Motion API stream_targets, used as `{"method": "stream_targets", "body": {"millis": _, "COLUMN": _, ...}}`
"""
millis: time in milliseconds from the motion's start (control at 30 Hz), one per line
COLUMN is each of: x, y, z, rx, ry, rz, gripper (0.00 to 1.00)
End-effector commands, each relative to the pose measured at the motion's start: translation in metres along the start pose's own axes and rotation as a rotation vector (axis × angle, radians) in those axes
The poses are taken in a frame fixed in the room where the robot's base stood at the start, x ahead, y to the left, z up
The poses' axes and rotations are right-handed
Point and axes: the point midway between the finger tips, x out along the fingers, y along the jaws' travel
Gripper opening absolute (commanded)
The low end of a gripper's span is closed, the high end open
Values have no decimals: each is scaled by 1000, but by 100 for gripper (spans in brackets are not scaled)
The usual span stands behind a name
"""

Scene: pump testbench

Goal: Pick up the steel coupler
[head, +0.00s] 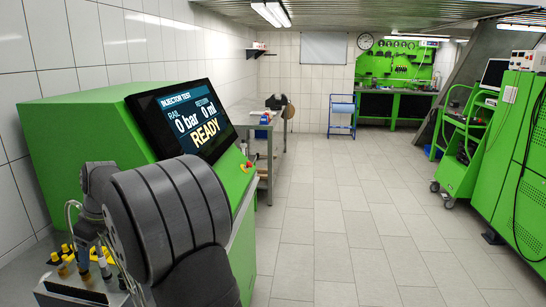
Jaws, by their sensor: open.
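I cannot make out the steel coupler in the head view. Small fittings (65,252) with yellow and dark parts stand at the lower left on a metal-topped surface (30,298). A pale fitting (104,266) stands just right of them. My large dark grey arm links fill the lower left foreground and hide part of this area. My gripper's fingers do not show, so its place relative to the fittings cannot be seen.
The green test bench (75,140) stands close at the left, with a tilted screen (190,118) reading READY. A grey work table (262,135) stands behind it. Green cabinets (500,150) line the right. The tiled floor (350,230) between is clear.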

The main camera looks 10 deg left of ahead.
Motion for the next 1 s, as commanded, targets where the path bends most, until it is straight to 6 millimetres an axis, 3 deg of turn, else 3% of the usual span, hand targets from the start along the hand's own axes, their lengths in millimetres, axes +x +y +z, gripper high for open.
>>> {"method": "stream_targets", "body": {"millis": 333, "x": -6, "y": 0, "z": -2, "rx": 0, "ry": -1, "rz": -1, "gripper": 73}}
{"method": "stream_targets", "body": {"millis": 367, "x": -6, "y": 0, "z": -2, "rx": 1, "ry": -1, "rz": -1, "gripper": 71}}
{"method": "stream_targets", "body": {"millis": 500, "x": -5, "y": 0, "z": -2, "rx": 0, "ry": -1, "rz": -1, "gripper": 47}}
{"method": "stream_targets", "body": {"millis": 800, "x": -8, "y": 0, "z": -4, "rx": -9, "ry": -7, "rz": -1, "gripper": 47}}
{"method": "stream_targets", "body": {"millis": 1000, "x": -40, "y": 3, "z": -24, "rx": -119, "ry": -109, "rz": -17, "gripper": 47}}
